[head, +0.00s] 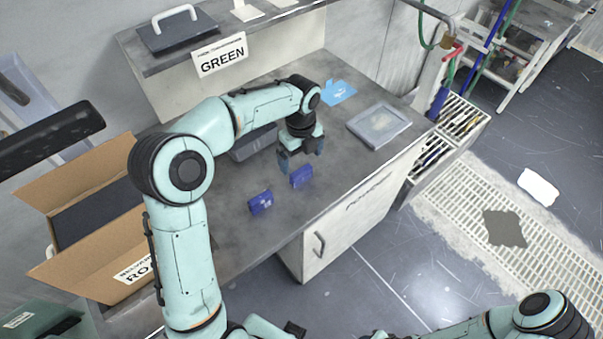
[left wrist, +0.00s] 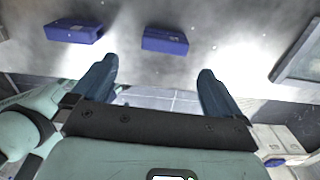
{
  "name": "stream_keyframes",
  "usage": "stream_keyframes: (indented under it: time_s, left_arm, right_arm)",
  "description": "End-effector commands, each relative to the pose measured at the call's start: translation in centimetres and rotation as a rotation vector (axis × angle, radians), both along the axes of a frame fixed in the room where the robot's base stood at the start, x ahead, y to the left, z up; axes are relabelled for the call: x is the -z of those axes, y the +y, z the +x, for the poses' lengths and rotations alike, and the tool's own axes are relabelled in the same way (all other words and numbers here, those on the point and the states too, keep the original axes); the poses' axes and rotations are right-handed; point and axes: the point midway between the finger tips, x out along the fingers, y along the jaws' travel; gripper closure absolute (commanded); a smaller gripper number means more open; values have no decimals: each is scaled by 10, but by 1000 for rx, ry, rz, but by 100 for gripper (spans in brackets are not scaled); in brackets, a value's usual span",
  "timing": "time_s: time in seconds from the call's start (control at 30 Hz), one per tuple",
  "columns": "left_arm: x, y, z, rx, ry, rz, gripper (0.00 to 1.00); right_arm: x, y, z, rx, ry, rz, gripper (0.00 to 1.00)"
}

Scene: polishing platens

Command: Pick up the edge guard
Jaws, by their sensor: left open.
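Two small dark blue blocks with pale marks lie on the grey worktop; I take these to be edge guards. The right blue block (head: 301,177) lies just in front of my left gripper (head: 302,163). The left blue block (head: 260,203) lies nearer the front, to the left. In the left wrist view, one block (left wrist: 165,40) shows beyond the gap between the fingertips of my left gripper (left wrist: 157,67), apart from them. The other block (left wrist: 75,32) is further left. My left gripper is open and empty, pointing down. My right gripper is out of the picture.
A grey tray (head: 379,126) and a light blue item (head: 338,92) lie on the worktop's right part. A dark grey bin (head: 254,146) stands behind my left arm. An open cardboard box (head: 75,270) is at left. A GREEN sign (head: 221,55) hangs from the raised shelf.

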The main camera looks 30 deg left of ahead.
Motion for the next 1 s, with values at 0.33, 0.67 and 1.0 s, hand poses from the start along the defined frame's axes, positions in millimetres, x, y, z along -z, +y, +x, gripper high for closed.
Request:
stream_keyframes:
  time_s: [0.33,0.67,1.0]
  left_arm:
    - [39,0,1,-2,0,-1,0]
    - [83,1,6,-3,0,-1,0]
    - [88,1,6,-3,-1,0,10]
  right_arm:
    - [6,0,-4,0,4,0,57]
    - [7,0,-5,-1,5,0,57]
    - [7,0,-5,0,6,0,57]
